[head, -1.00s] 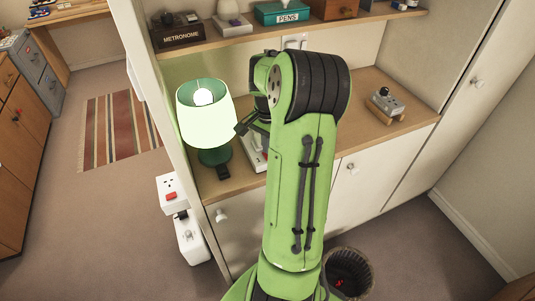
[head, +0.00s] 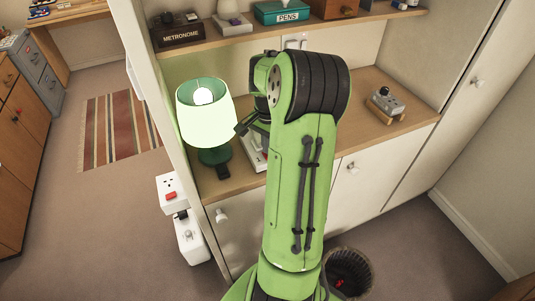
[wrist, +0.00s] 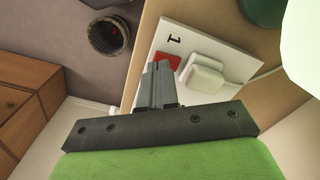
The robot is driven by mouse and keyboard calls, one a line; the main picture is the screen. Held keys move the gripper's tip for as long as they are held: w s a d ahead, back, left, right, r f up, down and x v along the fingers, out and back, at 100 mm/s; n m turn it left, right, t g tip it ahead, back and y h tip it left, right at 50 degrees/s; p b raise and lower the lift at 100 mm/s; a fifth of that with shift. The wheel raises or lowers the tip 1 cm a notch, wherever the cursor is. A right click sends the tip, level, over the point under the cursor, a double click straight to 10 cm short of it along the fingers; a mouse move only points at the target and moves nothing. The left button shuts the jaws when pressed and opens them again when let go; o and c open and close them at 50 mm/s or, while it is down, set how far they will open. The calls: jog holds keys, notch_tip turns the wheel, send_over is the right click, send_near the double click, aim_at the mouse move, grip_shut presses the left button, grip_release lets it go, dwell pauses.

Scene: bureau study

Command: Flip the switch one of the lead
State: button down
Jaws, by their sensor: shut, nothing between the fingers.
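The lead's white socket strip (wrist: 222,52) lies on the wooden counter, with a printed "1" beside a red switch (wrist: 173,60). A white plug-like block (wrist: 205,76) sits on the strip beside the switch. In the head view the strip (head: 249,147) is largely hidden behind my arm. My gripper (wrist: 160,68) is shut and empty, its fingertips at the red switch and covering part of it. I cannot tell whether they touch it or which way the switch is tilted. In the head view my gripper is mostly hidden behind my arm.
A lit green lamp (head: 206,115) stands on the counter left of my gripper. A grey device on a wooden stand (head: 386,104) is at the right. A shelf (head: 230,42) runs above. White socket boxes (head: 172,194) are at the cabinet's left side. A waste basket (head: 349,272) stands below.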

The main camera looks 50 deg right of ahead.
jog(key=shift+f+b, duration=0.7)
jog(key=shift+f, duration=0.3)
dwell(0.3)
notch_tip(320, 180, up, 7)
jog(key=p, duration=0.6)
jog(key=shift+r, duration=0.15)
